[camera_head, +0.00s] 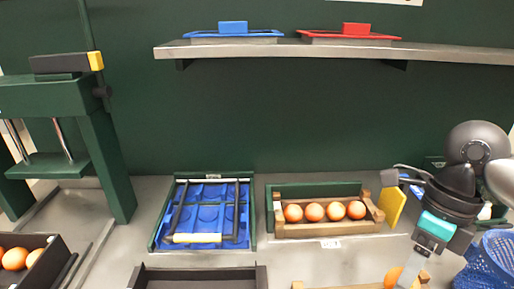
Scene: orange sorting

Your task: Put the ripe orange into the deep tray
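My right gripper (408,273) comes down from the right at the bottom edge, pointing down. An orange piece of fruit (391,277) shows right beside its finger, over a wooden crate (342,287) cut off by the frame. I cannot tell whether the gripper holds it. Several oranges (325,211) sit in a row in another wooden crate farther back. Two oranges (14,258) lie in a black tray (52,251) at the left. A dark tray (198,278) with no visible contents is at the bottom centre; its depth is unclear. My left gripper is out of view.
A green-framed blue tray (166,231) holding black bars and a pale handle stands at centre. A green press (112,165) stands at left. A blue mesh basket (490,262) is beside my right arm. A shelf (330,50) with blue and red lidded items hangs above.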

